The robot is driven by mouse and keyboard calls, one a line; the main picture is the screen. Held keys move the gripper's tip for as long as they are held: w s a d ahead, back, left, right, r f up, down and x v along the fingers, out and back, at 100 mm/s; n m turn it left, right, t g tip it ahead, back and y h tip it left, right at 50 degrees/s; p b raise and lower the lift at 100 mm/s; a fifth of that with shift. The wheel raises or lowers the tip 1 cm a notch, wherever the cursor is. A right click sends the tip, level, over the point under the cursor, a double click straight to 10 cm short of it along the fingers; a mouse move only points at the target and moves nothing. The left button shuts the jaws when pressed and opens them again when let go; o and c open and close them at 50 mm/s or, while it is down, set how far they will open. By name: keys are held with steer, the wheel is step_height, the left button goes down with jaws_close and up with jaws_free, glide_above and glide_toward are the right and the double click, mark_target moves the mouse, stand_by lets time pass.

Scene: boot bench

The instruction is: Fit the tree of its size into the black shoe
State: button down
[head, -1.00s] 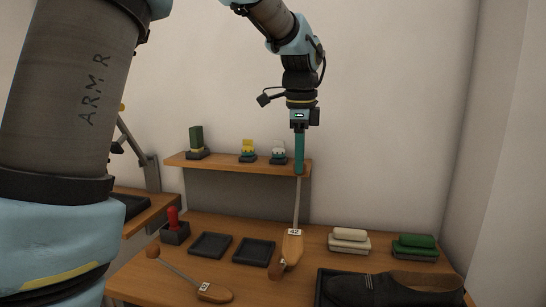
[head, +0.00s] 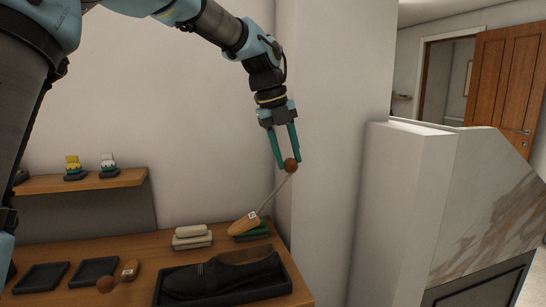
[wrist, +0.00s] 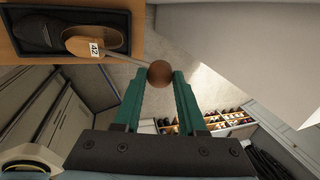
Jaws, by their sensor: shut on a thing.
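The black shoe (head: 215,278) lies in a dark tray (head: 292,290) on the bench, with its tan-lined opening to the right. My gripper (head: 287,160) is shut on the round brown knob of a wooden shoe tree (head: 243,225) labelled 42. The tree hangs tilted, its rod running down and left to the wooden toe, above and behind the shoe's opening in the head view. In the wrist view the knob sits between the fingertips (wrist: 159,75) and the tree's toe (wrist: 78,40) overlaps the shoe (wrist: 38,30). Another shoe tree (head: 131,268) lies left of the shoe.
Two empty dark trays (head: 40,277) (head: 96,269) lie at the left. Pale pads (head: 192,235) and green pads (head: 257,231) stand behind the shoe. A shelf (head: 100,181) holds small items. A wall edge and white partition (head: 405,210) stand right of the bench.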

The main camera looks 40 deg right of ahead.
mark_target(290, 173)
steer(key=shift+s+d+f, duration=0.1)
steer(key=shift+s+d, duration=0.15)
steer(key=shift+s, duration=0.05)
steer(key=shift+f+b, duration=2.1)
steer(key=shift+f, duration=0.3)
steer(key=shift+r+p, duration=0.1)
steer(key=shift+p, duration=0.45)
steer(key=shift+f, duration=0.2)
steer(key=shift+f+b, duration=1.9)
steer(key=shift+f, duration=0.85)
